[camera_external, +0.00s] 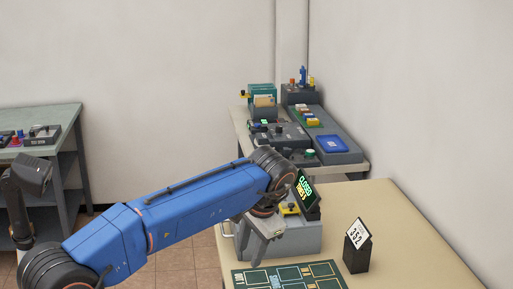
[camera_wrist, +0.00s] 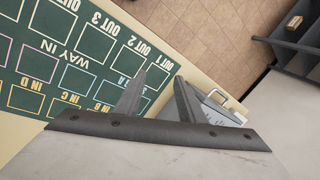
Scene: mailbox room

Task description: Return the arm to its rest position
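My blue arm (camera_external: 180,216) reaches from the lower left across to the tan table. My gripper (camera_external: 257,250) points down above the table, next to the grey box and near the green mat. In the wrist view my gripper (camera_wrist: 160,92) has its two fingers apart, with nothing between them. The fingertips appear over the mat's edge and the grey box.
A green marked mat (camera_external: 290,277) lies on the tan table (camera_external: 392,220). A grey box (camera_external: 300,238) with a lit display (camera_external: 304,191) stands there, beside a black stand with a number card (camera_external: 357,235). A grey bench (camera_external: 352,167) with devices is behind; another table (camera_external: 62,118) is at left.

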